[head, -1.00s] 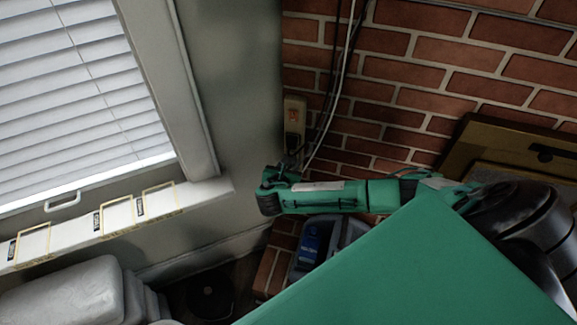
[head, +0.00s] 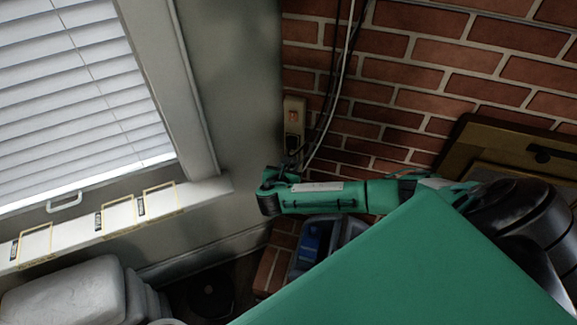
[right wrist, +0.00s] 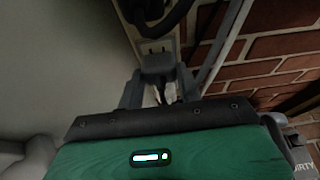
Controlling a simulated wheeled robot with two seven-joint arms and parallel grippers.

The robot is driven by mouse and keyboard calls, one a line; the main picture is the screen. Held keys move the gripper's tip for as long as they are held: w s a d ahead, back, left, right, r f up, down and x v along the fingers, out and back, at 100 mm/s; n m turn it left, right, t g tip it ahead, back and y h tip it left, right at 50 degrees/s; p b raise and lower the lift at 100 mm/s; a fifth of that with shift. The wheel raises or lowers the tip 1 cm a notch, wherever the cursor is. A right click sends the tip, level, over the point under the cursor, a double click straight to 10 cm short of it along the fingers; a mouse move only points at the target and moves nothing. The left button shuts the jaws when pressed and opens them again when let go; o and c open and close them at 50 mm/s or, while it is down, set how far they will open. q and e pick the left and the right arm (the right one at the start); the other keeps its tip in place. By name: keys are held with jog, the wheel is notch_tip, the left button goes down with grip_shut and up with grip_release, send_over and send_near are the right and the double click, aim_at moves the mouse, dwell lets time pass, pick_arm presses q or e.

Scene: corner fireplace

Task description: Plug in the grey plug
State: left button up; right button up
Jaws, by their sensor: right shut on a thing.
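My right gripper (head: 278,172) is in the corner by the brick wall, just below the wall outlet (head: 294,112). In the right wrist view its fingers (right wrist: 158,88) are shut on the grey plug (right wrist: 158,64), with a cord hanging between them. The plug's far end points at the pale lower face of the outlet (right wrist: 156,47), where small dark slots show. Plug and outlet are very close; I cannot tell whether they touch. A black plug and cord (right wrist: 152,18) sit above on the outlet. The grey plug is hard to make out in the head view. My left gripper is not in view.
Black and white cables (head: 335,90) run down the brick wall beside the outlet. A window sill (head: 120,220) is at the left. A grey bin with a blue item (head: 312,240) stands below my arm. A wooden framed piece (head: 480,145) is at the right.

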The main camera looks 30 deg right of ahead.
pick_arm(q)
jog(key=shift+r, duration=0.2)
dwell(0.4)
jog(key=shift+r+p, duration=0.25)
jog(key=shift+p, duration=0.2)
pick_arm(e)
jog(key=shift+w+d, duration=0.4)
jog(key=o, duration=1)
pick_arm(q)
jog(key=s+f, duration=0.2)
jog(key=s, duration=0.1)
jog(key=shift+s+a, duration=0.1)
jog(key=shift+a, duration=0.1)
pick_arm(e)
jog(key=v, duration=1.3)
jog(key=shift+s+a+r, duration=0.2)
jog(key=shift+s+r, duration=0.05)
